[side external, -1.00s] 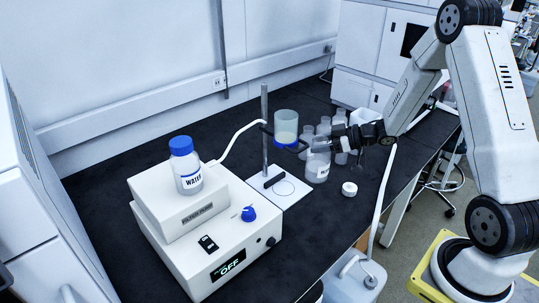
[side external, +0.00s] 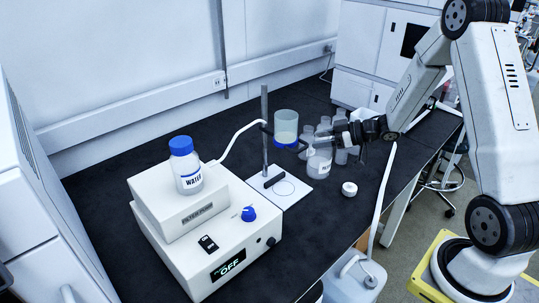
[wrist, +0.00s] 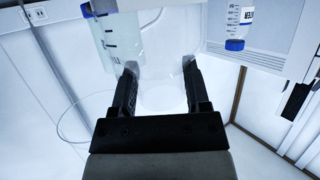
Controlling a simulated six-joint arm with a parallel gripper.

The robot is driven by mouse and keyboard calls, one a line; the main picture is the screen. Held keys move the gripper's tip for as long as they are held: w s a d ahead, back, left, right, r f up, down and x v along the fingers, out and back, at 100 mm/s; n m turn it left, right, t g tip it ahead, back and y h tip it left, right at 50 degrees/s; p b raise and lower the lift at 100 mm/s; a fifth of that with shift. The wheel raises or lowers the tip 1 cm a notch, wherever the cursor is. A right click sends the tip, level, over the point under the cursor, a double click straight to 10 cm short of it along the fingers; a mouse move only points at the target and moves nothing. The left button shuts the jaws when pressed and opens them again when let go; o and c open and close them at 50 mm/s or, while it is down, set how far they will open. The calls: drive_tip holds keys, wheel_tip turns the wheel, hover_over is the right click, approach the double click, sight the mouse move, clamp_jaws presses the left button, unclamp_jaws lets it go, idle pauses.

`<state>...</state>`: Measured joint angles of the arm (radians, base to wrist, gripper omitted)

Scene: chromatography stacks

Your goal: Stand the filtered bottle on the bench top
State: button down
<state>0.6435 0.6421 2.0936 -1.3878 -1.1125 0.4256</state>
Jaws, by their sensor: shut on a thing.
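A clear, open-topped bottle with a pale label, the filtered bottle (side external: 319,164), is upright near the right side of the filter stand. My gripper (side external: 324,143) reaches in from the right and is shut on its upper part. In the wrist view my gripper (wrist: 160,72) has one finger on each side of the clear bottle (wrist: 160,92). I cannot tell whether its base touches the black bench top (side external: 325,220). The filter funnel (side external: 286,124), with pale liquid and a blue base, is held on the stand to the left.
Several clear bottles (side external: 339,131) stand close behind my gripper. A white cap (side external: 349,188) lies at the front right. The filter pump (side external: 225,245) carries a blue-capped water bottle (side external: 186,166). The stand's white base (side external: 289,190) is at left. Bare bench lies in front.

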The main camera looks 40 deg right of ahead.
drive_tip(key=s+d+f+m+t+h, duration=0.2)
drive_tip(key=s+d+m+h, duration=0.2)
drive_tip(key=d, duration=0.7)
drive_tip(key=shift+f+h, duration=0.15)
drive_tip(key=shift+h, duration=0.35)
drive_tip(key=shift+w+d, duration=0.1)
drive_tip(key=shift+w, duration=0.05)
drive_tip(key=w+d+f, duration=0.5)
drive_tip(key=w+f, duration=0.4)
drive_tip(key=w, duration=0.3)
drive_tip(key=shift+d+f, duration=0.15)
drive_tip(key=shift+d, duration=0.2)
